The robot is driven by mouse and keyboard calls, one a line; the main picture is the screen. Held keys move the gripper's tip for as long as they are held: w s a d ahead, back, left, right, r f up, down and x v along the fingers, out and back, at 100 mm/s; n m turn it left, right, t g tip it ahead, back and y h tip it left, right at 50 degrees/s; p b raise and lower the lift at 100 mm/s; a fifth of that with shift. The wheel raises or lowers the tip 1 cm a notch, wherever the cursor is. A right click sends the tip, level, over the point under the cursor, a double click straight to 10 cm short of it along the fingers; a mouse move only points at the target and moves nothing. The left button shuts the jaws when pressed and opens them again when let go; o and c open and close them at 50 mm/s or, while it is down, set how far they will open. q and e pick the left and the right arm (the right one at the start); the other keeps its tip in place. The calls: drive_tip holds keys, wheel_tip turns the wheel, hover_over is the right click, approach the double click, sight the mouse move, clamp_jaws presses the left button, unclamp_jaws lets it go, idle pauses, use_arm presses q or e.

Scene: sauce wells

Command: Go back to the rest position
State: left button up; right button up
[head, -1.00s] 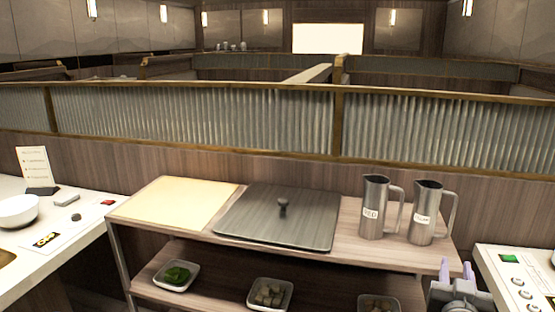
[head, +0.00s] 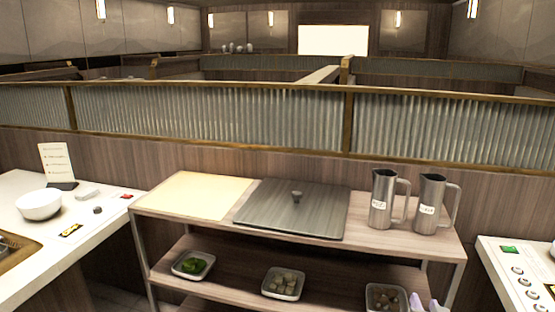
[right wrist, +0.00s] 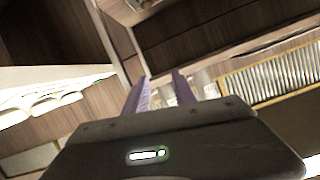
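My right gripper (head: 428,302) shows only its pale purple fingertips at the bottom edge of the head view, in front of the shelf unit's lower right. In the right wrist view my right gripper (right wrist: 160,88) has its two purple fingers apart with nothing between them, so it is open and empty. My left gripper is not in view.
A wooden shelf unit (head: 415,250) carries a pale board (head: 195,195), a dark lidded plate (head: 290,215) and two labelled metal pitchers (head: 381,205) (head: 428,208). Food trays sit on its lower shelf. White counters (head: 95,215) (head: 500,265) flank it; a white bowl (head: 39,205) stands left.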

drive_tip(key=s+a+f+n+g+y+p, duration=0.1)
drive_tip(key=s+a+f+g+y+p, duration=0.15)
drive_tip(key=a+f, duration=0.6)
drive_tip(key=s+a+f+n+g+y+p, duration=0.1)
drive_tip(key=s+a+f+g+y, duration=0.3)
drive_tip(key=a+f, duration=0.5)
drive_tip(key=s+a+f+n+g+y+p, duration=0.1)
drive_tip(key=s+a+f+g+p, duration=0.1)
drive_tip(key=s+a+f, duration=0.3)
drive_tip(key=s+a+f+n+g+y+p, duration=0.1)
drive_tip(key=s+a+f+g, duration=0.3)
drive_tip(key=s, duration=0.9)
drive_tip(key=a+f+p, duration=0.1)
drive_tip(key=a+f, duration=0.1)
drive_tip(key=a, duration=0.1)
drive_tip(key=shift+s+a, duration=0.35)
drive_tip(key=shift+f+g, duration=0.1)
drive_tip(key=shift+g, duration=0.15)
